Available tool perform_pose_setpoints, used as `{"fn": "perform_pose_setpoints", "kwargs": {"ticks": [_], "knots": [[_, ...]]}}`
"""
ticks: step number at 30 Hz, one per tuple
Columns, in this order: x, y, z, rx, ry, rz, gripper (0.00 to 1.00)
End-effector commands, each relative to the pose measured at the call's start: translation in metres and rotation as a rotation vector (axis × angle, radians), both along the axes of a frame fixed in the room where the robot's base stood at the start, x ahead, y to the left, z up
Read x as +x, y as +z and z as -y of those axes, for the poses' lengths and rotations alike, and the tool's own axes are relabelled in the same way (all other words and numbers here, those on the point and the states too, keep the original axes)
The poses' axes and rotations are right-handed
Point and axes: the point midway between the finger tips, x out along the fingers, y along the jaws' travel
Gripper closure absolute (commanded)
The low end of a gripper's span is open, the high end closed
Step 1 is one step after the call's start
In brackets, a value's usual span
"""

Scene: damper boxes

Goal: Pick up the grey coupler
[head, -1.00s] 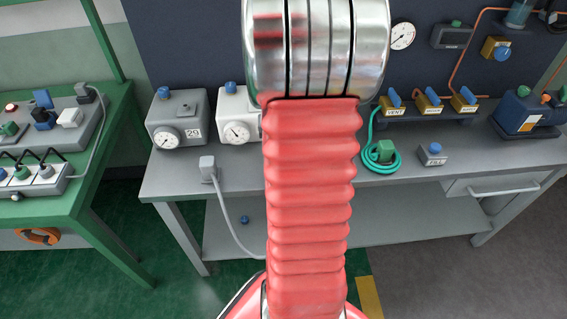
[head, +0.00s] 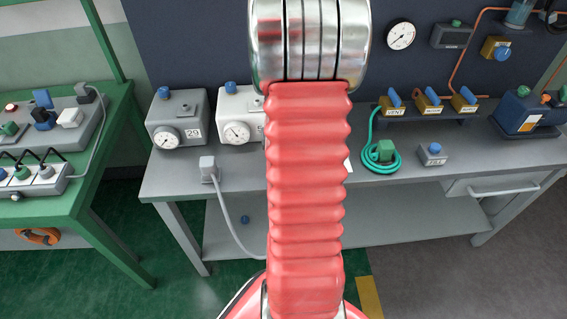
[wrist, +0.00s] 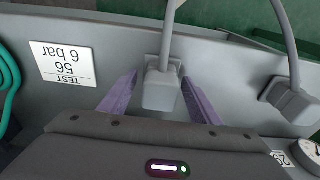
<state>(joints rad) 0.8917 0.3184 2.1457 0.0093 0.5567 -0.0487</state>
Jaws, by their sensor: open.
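In the wrist view a grey coupler (wrist: 160,93) with a grey hose lies on the bench, between the two purple fingers of my gripper (wrist: 160,82). The gripper is open, with a gap visible on each side of the coupler. I cannot tell whether the fingertips are down at its height. A second grey coupler (wrist: 291,101) with its own hose is at the right of the wrist view. A grey coupler (head: 207,166) also shows on the bench's left part in the head view. My arm hides the middle of the bench and the gripper there.
A test card (wrist: 62,64) lies left of the coupler in the wrist view. A coiled teal hose (head: 381,160) with a green coupler (head: 385,150) is right of my arm. Gauge boxes (head: 178,118) stand at the left back. The bench front (head: 440,192) is mostly clear.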

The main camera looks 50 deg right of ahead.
Motion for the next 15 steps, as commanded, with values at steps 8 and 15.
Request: {"fn": "perform_pose_setpoints", "kwargs": {"ticks": [8,15], "knots": [[0.0001,0.0002,-0.0001,0.000,0.000,0.000,0.47],[0.0001,0.0002,-0.0001,0.000,0.000,0.000,0.64]]}}
